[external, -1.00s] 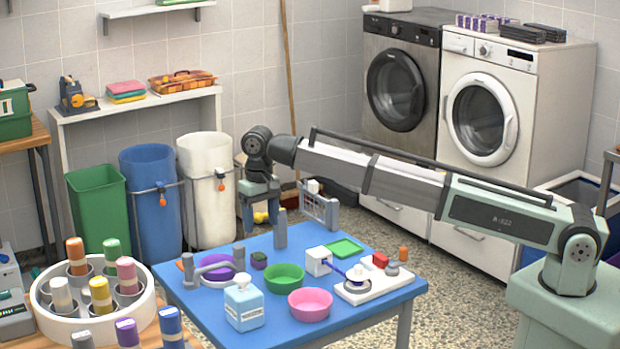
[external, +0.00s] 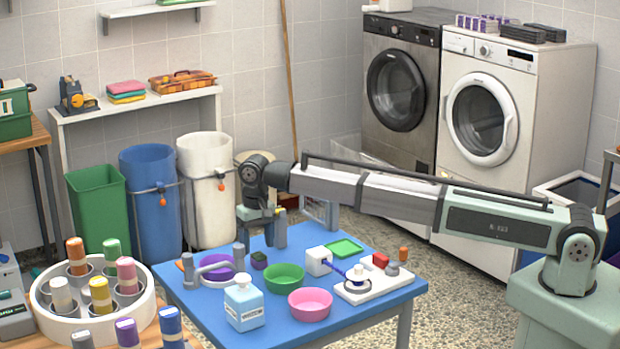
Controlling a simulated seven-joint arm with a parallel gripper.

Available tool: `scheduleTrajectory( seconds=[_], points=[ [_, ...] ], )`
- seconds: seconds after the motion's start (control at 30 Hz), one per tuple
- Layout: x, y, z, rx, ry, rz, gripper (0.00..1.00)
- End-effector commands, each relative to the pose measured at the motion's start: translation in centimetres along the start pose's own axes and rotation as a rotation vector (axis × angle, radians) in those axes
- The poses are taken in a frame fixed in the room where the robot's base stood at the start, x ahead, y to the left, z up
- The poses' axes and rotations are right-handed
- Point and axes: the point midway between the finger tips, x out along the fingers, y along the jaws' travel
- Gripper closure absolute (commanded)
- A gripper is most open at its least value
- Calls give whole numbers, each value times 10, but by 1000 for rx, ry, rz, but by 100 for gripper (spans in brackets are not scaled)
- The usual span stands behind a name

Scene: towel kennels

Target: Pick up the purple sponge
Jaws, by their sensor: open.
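The purple sponge looks to be the small dark purple block (external: 259,260) on the blue table (external: 290,330), between a purple bowl and a green bowl. My gripper (external: 262,234) points down above the back part of the table. Its two fingers are spread apart with nothing between them. In the picture it is just above the block, apart from it. How far in front or behind it stands is hard to tell.
A grey bar on posts (external: 188,270) stands by the purple bowl (external: 217,270). Close by are the green bowl (external: 284,278), pink bowl (external: 310,304), light blue bottle (external: 244,303) and a white board (external: 373,290) with small items. A green tray (external: 344,247) lies behind.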

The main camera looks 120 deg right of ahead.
Motion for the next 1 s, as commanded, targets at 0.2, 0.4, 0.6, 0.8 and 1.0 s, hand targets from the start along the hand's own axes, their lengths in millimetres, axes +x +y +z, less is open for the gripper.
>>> scheduleTrajectory(
  seconds=[0.2,0.4,0.6,0.8,1.0],
  points=[
    [14,3,-1,0,-1,1,33],
    [40,7,-2,0,-1,1,33],
    [52,6,-2,-1,2,0,33],
    [51,6,-2,-1,2,0,38],
    [51,6,-2,-1,2,0,57]
  ],
)
